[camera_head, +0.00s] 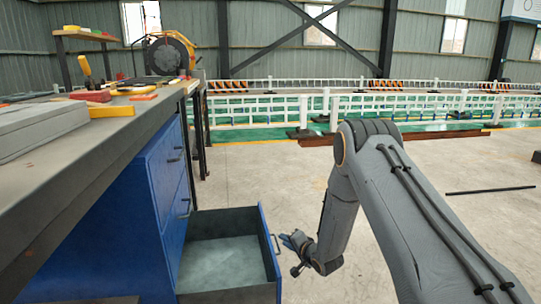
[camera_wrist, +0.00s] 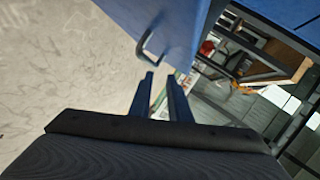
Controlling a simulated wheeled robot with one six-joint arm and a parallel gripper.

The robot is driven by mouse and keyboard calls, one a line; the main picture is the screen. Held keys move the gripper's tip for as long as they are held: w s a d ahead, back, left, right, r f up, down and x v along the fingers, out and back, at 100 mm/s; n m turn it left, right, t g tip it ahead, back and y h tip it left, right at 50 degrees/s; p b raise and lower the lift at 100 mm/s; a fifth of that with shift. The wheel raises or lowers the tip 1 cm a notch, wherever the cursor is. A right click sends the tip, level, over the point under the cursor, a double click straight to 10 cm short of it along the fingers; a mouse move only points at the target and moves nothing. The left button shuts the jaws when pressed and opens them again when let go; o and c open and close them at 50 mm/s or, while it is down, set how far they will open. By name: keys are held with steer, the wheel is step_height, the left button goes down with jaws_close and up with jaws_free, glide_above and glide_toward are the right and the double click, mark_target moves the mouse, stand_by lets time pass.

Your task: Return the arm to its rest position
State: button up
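My arm (camera_head: 375,180) reaches forward and bends down beside the blue cabinet. My gripper (camera_head: 287,240) is low, just right of the open drawer's front. In the wrist view, the two fingers of my gripper (camera_wrist: 160,79) stand apart with nothing between them. The drawer's handle (camera_wrist: 147,50) lies just beyond the fingertips, and the fingers look clear of it. The blue drawer (camera_head: 262,238) is pulled out, and its grey inside looks empty.
The blue cabinet (camera_head: 165,185) stands under a workbench (camera_head: 95,140) on the left, with tools on top. A dark bar (camera_head: 490,190) lies on the floor at right. White railings (camera_head: 400,105) run across the back. The floor right of the drawer is mostly clear.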

steer(key=s+a+r+n+g+h, duration=0.1)
steer(key=s+a+r+n, duration=0.15)
steer(key=r, duration=0.35)
steer(key=s+a+r+n+g+h, duration=0.1)
steer(key=s+a+r+n+g, duration=0.1)
steer(key=s+a+r, duration=0.3)
steer(key=s+a+r+n+g+h+b, duration=0.1)
steer(key=s+a+r+n+g+b, duration=0.15)
steer(key=s+r, duration=0.7)
steer(key=s+d+r+n+g, duration=0.1)
steer(key=s+r+n+g, duration=0.15)
steer(key=s, duration=0.95)
steer(key=s+r+n+g+h, duration=0.1)
steer(key=s+r+n+g, duration=0.15)
steer(key=s, duration=0.95)
steer(key=s+d+r+n+g, duration=0.1)
steer(key=s+r+n, duration=0.15)
steer(key=s, duration=0.95)
steer(key=d+r+m+h+p, duration=0.1)
steer(key=d+r+m+p, duration=0.1)
steer(key=d+r+p, duration=0.8)
steer(key=d+r+m+h+p, duration=0.1)
steer(key=d+r+m+p, duration=0.2)
steer(key=d+r+p, duration=0.7)
step_height(320, 180, up, 7)
steer(key=p, duration=1.6)
steer(key=shift+s+d+m, duration=0.25)
steer(key=shift+m, duration=0.1)
steer(key=shift+d, duration=0.1)
